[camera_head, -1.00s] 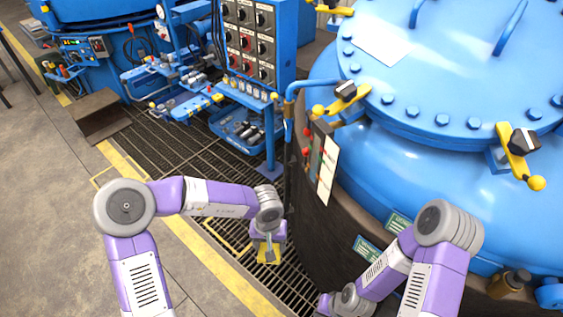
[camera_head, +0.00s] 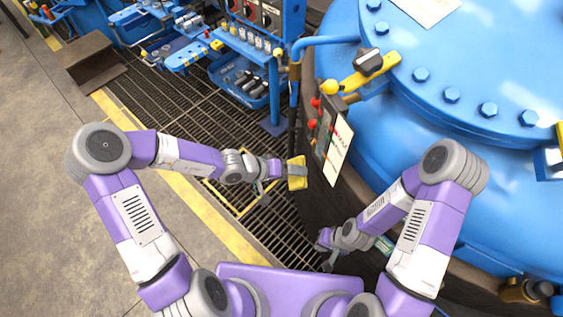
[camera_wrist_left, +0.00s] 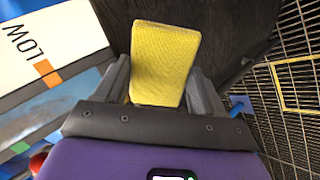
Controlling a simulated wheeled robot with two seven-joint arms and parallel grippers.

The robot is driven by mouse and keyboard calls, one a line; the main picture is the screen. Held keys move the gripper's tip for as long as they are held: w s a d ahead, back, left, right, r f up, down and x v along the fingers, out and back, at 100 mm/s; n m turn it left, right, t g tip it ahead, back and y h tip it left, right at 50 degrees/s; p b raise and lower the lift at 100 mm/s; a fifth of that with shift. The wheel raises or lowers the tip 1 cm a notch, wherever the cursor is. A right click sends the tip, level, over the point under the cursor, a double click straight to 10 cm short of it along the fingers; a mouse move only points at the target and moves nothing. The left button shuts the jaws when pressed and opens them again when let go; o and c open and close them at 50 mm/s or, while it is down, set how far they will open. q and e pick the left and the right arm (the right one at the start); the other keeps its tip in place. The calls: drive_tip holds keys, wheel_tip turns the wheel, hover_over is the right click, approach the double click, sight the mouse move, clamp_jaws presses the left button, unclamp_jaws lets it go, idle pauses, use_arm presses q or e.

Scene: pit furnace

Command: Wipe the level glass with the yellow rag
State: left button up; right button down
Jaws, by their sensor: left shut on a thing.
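The yellow rag (camera_head: 298,175) is in my left gripper (camera_head: 289,171), which is shut on it. In the left wrist view the rag (camera_wrist_left: 164,62) stands as a pad between the two fingers (camera_wrist_left: 160,88). The level glass (camera_head: 323,132) is on the dark furnace wall, with red knobs and a white scale plate (camera_head: 338,150). The rag is just left of and below it, apparently apart. In the left wrist view the plate marked LOW (camera_wrist_left: 45,45) is left of the rag, with the glass (camera_wrist_left: 60,105) beside it. My right gripper (camera_head: 328,262) is low by the furnace wall, its fingers unclear.
The blue furnace vessel (camera_head: 410,110) with its bolted lid fills the right. A yellow-handled clamp (camera_head: 362,74) and a blue pipe (camera_head: 325,41) are above the glass. A blue tool shelf (camera_head: 245,82) stands behind. Dark floor grating (camera_head: 185,120) lies below my left arm.

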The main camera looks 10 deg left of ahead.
sight(320, 148)
use_arm(q)
drive_tip(key=shift+s+r+t+h, duration=0.1)
drive_tip(key=shift+r+t+h, duration=0.25)
drive_tip(key=shift+h, duration=0.25)
wheel_tip(320, 148, up, 8)
drive_tip(key=s+a+n+t+h, duration=0.1)
drive_tip(key=s+a+t+h, duration=0.1)
drive_tip(key=t+h, duration=0.25)
drive_tip(key=shift+b+x, duration=0.7)
drive_tip(key=shift+x, duration=2.2)
drive_tip(key=shift+w+a, duration=0.1)
drive_tip(key=shift+w, duration=0.05)
drive_tip(key=shift+b+x, duration=0.45)
drive_tip(key=shift+x, duration=0.55)
